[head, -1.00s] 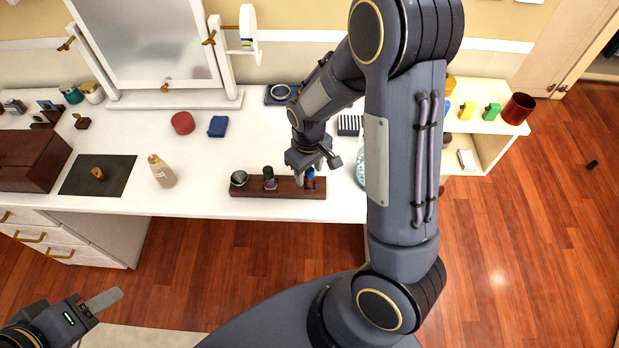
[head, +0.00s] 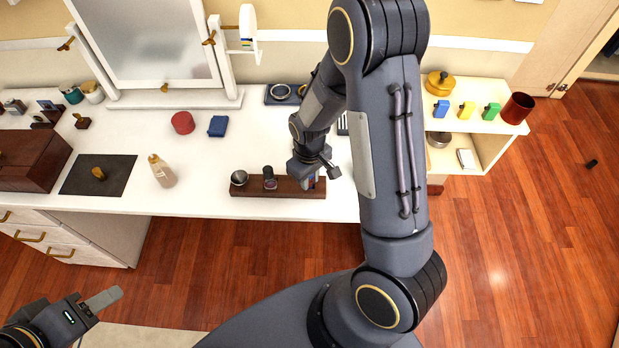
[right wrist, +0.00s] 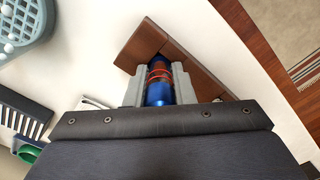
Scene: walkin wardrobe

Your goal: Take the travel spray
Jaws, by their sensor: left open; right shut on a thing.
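The travel spray (right wrist: 159,88) is a small blue bottle with red-orange bands. In the right wrist view it sits between the fingers of my right gripper (right wrist: 157,86), which is shut on it. In the head view the right gripper (head: 311,178) is over the right end of a dark wooden stand (head: 240,191), and the spray (head: 312,182) is mostly hidden by it. I cannot tell whether the spray is still seated in the stand. My left gripper (head: 101,300) is open and empty at the lower left, away from the table.
A silver-lidded jar (head: 239,178) and a dark bottle (head: 269,179) stand in the same rack. A lotion bottle (head: 162,171), a red round box (head: 183,123) and a blue box (head: 218,126) are on the white table (head: 200,199). A mirror (head: 143,45) stands behind.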

